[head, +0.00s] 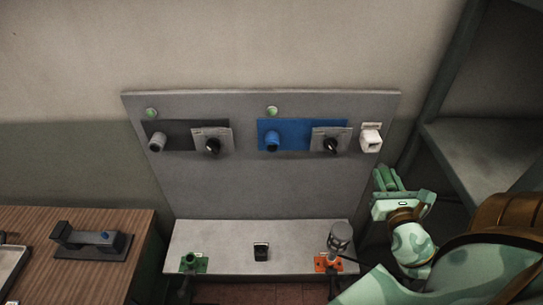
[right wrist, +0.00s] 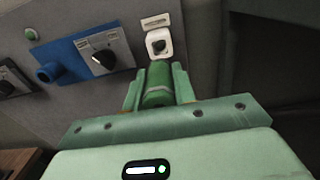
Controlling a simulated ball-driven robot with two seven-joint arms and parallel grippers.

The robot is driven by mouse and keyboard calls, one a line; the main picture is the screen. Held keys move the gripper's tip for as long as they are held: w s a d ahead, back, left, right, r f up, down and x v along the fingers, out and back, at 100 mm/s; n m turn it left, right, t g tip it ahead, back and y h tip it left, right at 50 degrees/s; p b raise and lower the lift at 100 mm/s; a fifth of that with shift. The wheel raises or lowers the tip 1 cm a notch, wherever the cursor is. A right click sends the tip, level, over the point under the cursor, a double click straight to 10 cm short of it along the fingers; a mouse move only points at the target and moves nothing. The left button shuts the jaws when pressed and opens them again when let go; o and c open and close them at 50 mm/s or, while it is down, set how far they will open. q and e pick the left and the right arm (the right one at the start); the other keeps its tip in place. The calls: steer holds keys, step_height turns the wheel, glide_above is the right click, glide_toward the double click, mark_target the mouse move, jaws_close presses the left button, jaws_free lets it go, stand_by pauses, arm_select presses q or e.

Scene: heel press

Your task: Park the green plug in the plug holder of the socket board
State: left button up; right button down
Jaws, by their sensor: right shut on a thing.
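The green plug (right wrist: 157,84) is between the two fingers of my right gripper (right wrist: 156,92), which is shut on it. In the head view the right gripper (head: 387,181) is at the board's right edge, below the white plug holder (head: 371,137); the plug is hard to tell from the green fingers there. The holder, a white box with a dark square opening, is just beyond the plug's end in the right wrist view (right wrist: 158,43). The plug appears apart from it. The grey socket board (head: 250,185) stands upright. My left gripper is not in view.
The board carries a grey socket (head: 157,141), a blue socket (head: 271,141) and two black rotary switches. On the ledge below are a green bracket (head: 194,263), an orange bracket (head: 328,263) and a grey cylindrical connector (head: 340,237). A dark shelf is at right.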

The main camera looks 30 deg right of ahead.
mark_target(380, 165)
steer(key=shift+p+x, duration=0.35)
steer(key=shift+x, duration=2.15)
steer(key=shift+p+x, duration=0.3)
steer(key=shift+x, duration=1.15)
steer(key=c, duration=1.1)
jaws_free()
steer(key=shift+o, duration=0.2)
steer(key=shift+s, duration=0.1)
